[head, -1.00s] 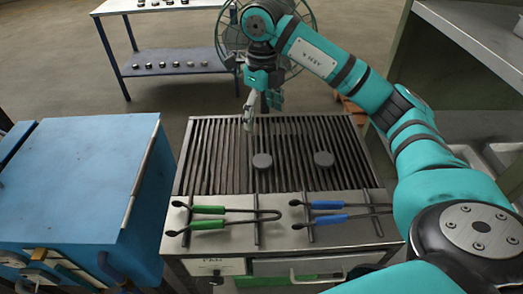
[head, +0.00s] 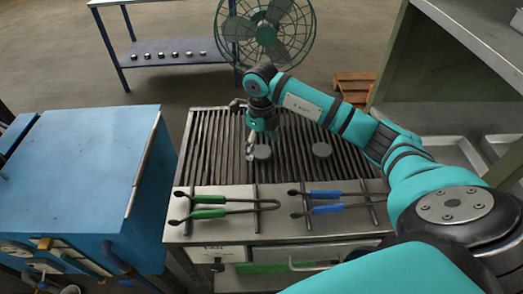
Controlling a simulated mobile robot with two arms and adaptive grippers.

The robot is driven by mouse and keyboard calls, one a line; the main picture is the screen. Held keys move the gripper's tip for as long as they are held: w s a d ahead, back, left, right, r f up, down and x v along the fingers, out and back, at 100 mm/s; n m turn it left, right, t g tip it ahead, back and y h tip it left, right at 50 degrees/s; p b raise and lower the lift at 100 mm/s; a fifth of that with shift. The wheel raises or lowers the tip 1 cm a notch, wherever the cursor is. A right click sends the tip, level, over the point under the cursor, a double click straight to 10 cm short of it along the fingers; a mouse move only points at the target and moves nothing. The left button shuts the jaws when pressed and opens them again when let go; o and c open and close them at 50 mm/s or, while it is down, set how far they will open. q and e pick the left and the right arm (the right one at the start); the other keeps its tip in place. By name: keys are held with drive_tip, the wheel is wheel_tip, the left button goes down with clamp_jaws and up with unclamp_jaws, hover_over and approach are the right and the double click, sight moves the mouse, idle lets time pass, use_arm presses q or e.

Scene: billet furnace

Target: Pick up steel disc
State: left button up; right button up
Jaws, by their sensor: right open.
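Two grey steel discs lie on the slatted grill top: the left disc (head: 262,152) and the right disc (head: 322,150). My right gripper (head: 262,146) is open and points down at the left disc. One finger shows just left of that disc, and the other is partly hidden behind the wrist. I cannot tell whether the fingers touch the disc. The grill (head: 215,150) is a dark ribbed surface on a metal bench. My left gripper is not in view.
Green-handled tongs (head: 210,206) and blue-handled tongs (head: 327,202) lie on the bench's front ledge. A blue cabinet (head: 75,165) stands at left. Behind are a fan (head: 265,30) and a table (head: 165,57) with small metal pieces. A grey shelf unit (head: 440,125) stands at right.

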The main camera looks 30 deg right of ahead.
wheel_tip(320, 180, down, 2)
drive_tip(key=shift+f, duration=0.15)
drive_tip(key=c, duration=1.6)
drive_tip(key=shift+w, duration=0.1)
